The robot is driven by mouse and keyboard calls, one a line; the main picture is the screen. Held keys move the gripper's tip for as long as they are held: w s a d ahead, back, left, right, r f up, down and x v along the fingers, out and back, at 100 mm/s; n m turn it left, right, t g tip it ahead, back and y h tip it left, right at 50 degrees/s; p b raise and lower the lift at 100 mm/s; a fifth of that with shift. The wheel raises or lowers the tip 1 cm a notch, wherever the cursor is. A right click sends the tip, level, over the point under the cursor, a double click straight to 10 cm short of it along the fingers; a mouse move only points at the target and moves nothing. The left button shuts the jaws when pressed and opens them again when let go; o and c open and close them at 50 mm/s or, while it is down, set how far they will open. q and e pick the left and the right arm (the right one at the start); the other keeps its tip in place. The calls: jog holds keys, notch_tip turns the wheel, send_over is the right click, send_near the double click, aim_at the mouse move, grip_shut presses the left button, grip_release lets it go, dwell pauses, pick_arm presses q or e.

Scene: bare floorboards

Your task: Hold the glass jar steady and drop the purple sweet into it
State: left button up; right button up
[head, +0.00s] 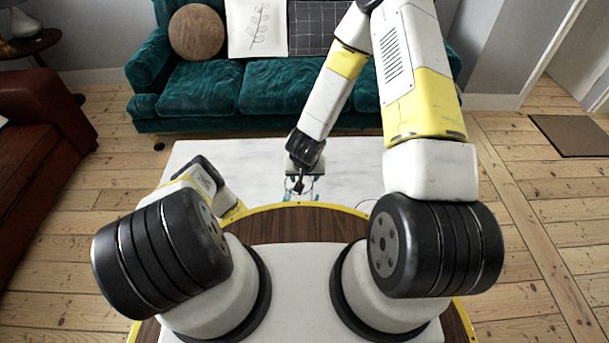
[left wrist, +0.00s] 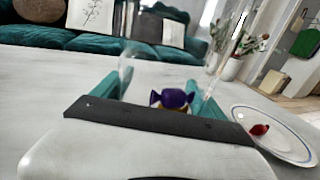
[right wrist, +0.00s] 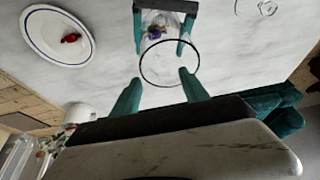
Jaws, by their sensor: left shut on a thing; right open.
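The clear glass jar (right wrist: 168,84) stands upright on the white marble table, its round rim showing in the right wrist view. My left gripper (left wrist: 160,88) is shut on the jar, one teal finger on each side. The purple sweet (left wrist: 171,99) shows through the glass between those fingers, low in the jar; it also shows inside the jar in the right wrist view (right wrist: 156,32). My right gripper (right wrist: 160,76) is open and empty above the jar's rim, fingers apart.
A white plate with a blue line (left wrist: 245,118) stands beside the jar, with a red sweet (left wrist: 259,130) on it. Another clear glass thing (right wrist: 266,8) is cut off at the right wrist view's top. A teal sofa (head: 270,90) stands behind the table (head: 205,155).

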jog(key=v, duration=1.2)
dwell(0.4)
pick_arm(q)
jog(key=o, duration=2)
